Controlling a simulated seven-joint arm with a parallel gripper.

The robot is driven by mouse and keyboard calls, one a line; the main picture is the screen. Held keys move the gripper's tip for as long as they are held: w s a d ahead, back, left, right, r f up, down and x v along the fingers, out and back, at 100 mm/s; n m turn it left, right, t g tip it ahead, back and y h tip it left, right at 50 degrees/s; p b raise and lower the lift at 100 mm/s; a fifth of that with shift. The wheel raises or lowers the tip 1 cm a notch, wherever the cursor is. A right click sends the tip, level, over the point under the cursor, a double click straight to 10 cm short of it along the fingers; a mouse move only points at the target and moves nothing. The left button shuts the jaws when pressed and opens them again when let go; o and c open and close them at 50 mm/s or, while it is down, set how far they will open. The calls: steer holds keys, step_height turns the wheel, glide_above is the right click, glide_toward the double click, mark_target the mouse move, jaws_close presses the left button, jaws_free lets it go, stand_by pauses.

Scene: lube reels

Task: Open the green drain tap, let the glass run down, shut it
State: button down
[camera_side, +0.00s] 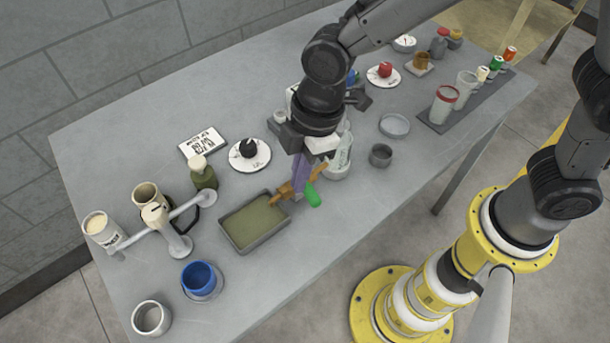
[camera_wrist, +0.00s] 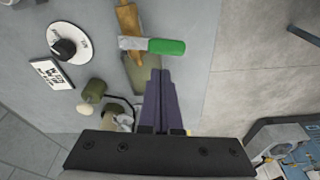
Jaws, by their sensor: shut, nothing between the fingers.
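The drain tap has a brass body (camera_side: 284,190) and a green lever (camera_side: 313,195). In the wrist view the green lever (camera_wrist: 167,46) lies crosswise to the brass body (camera_wrist: 128,20). A clear glass (camera_side: 342,158) with markings stands just behind the tap, partly hidden by my gripper; its level cannot be read. A grey tray (camera_side: 267,241) with olive liquid lies beside the tap's outlet end. My gripper (camera_side: 299,190) points down at the tap, its purple fingers shut and empty. In the wrist view the fingertips (camera_wrist: 160,72) are close to the lever; contact cannot be told.
A black-knobbed dial (camera_side: 249,153), a printed card (camera_side: 203,143) and an olive bottle (camera_side: 203,174) stand left of my gripper. A grey cup (camera_side: 380,155) is to its right. A blue cup (camera_side: 199,278) stands front left. The table front beyond the lever is clear.

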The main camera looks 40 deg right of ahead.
steer(key=shift+s+d+f, duration=0.1)
steer(key=shift+d+f, duration=0.45)
steer(key=shift+f, duration=0.2)
steer(key=shift+d, duration=0.1)
